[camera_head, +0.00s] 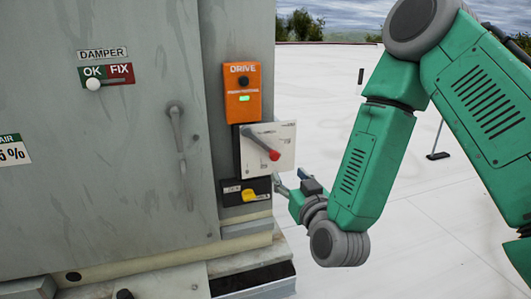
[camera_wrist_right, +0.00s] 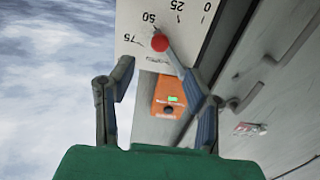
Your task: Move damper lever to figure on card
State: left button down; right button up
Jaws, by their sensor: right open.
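The damper lever has a red knob (camera_head: 274,155) and a grey arm, mounted on a white scale plate (camera_head: 283,137) on the cabinet's side. In the right wrist view the scale appears upside down with 0, 25, 50 and 75; the red knob (camera_wrist_right: 160,42) lies close to the 50. My right gripper (camera_wrist_right: 158,68) is open, its fingers apart on either side of the knob's end of the lever; I cannot tell whether the right-hand finger touches the lever. In the head view this gripper (camera_head: 284,182) is below the plate. The card (camera_head: 14,150) reads AIR, its figure cut off, ending in "5 %".
An orange DRIVE box (camera_head: 242,92) with a green light is above the plate. A black box with a yellow knob (camera_head: 249,195) is below it. A DAMPER OK/FIX slider (camera_head: 93,84) and a door handle (camera_head: 177,125) are on the cabinet front. The roof at right is mostly open.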

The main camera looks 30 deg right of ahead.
aim_at(276, 158)
jog(key=p+x, duration=0.2)
jog(key=x, duration=0.9)
grip_shut()
